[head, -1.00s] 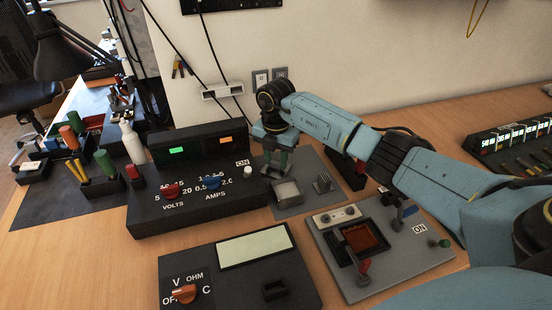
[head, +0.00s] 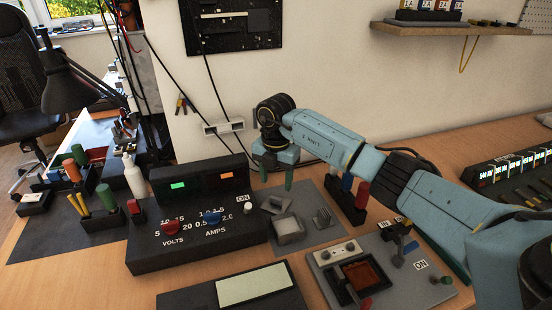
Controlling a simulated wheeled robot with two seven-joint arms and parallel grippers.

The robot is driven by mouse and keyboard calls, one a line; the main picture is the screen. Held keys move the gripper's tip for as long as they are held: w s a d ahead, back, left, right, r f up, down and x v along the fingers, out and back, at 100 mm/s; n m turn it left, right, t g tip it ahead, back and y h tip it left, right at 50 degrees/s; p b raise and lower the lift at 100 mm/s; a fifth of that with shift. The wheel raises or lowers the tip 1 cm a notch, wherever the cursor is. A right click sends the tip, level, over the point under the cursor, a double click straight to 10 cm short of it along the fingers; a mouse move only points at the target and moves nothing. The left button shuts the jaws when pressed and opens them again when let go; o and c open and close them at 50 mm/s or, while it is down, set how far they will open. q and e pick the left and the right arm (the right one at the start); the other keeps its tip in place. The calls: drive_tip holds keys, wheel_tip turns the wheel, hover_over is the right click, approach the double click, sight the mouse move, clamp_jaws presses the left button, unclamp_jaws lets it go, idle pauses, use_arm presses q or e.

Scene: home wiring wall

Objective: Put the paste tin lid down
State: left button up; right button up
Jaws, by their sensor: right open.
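The paste tin (head: 290,228) is a small square grey tin on the grey mat, with its pale inside showing. A small dark grey plate, which looks like the paste tin lid (head: 275,204), lies just behind and left of the tin; I cannot tell if its edge touches the tin. My right gripper (head: 276,177) is above the lid, its green fingers pointing down, apart and empty. My left gripper is not in view.
A black power supply (head: 200,240) stands left of the tin. A dark rack with red and blue handles (head: 346,203) stands behind, and a grey switch panel (head: 410,262) lies front right.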

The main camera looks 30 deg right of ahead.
sight(276, 198)
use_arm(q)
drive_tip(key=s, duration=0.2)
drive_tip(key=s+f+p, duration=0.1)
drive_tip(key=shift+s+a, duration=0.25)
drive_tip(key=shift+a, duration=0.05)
use_arm(e)
wheel_tip(276, 198, up, 6)
drive_tip(key=shift+r, duration=0.2)
